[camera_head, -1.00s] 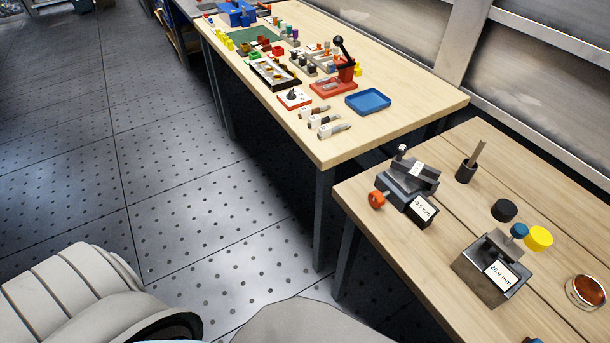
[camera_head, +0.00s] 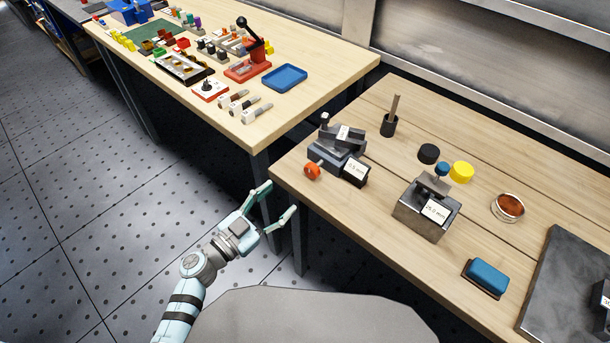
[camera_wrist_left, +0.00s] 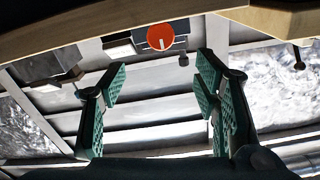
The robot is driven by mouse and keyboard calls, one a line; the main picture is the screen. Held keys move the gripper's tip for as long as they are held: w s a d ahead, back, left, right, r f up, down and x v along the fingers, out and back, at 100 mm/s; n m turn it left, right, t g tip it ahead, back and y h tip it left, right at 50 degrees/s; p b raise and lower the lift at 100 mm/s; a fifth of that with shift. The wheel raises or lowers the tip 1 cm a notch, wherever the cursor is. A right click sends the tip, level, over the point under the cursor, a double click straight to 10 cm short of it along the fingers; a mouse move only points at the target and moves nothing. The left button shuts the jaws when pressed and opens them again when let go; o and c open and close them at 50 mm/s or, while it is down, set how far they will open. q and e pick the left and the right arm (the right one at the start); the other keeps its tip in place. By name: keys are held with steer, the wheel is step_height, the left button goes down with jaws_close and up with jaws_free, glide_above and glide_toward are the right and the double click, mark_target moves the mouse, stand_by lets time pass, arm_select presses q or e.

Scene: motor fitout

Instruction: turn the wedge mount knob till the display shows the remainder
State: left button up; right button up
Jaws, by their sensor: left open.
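The wedge mount (camera_head: 338,150), a dark stepped block, stands near the left corner of the near wooden table. Its orange knob (camera_head: 312,171) faces the table's front left edge. A white display (camera_head: 355,170) sits on its front right; it ends in mm, but its figures are too small to read surely. My left gripper (camera_head: 280,197) is open and empty, below and left of the knob, off the table's edge and apart from it. In the left wrist view the knob (camera_wrist_left: 160,37) shows a pale line and lies beyond the open fingers (camera_wrist_left: 162,78). My right gripper is not in view.
A grey block (camera_head: 425,215) with a blue knob and a display near 26.0 mm stands to the right. A black cup (camera_head: 389,125), black and yellow discs, a round dish (camera_head: 508,207) and a blue pad (camera_head: 487,277) share the table. The near table edge (camera_head: 330,228) lies beside my gripper.

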mark_target(310, 173)
arm_select(q)
steer(key=x, duration=0.3)
steer(key=b+x, duration=0.1)
steer(key=x, duration=0.2)
steer(key=b+x, duration=0.1)
steer(key=x, duration=0.3)
steer(key=shift+f, duration=0.25)
steer(key=shift+w+d+r, duration=0.1)
steer(key=shift+w+d, duration=0.15)
steer(key=shift+w, duration=0.1)
steer(key=c, duration=1.1)
steer(key=shift+r+m+p, duration=0.1)
steer(key=shift+m+p, duration=0.25)
steer(key=shift+m, duration=0.85)
steer(key=shift+c, duration=0.2)
steer(key=shift+m, duration=1)
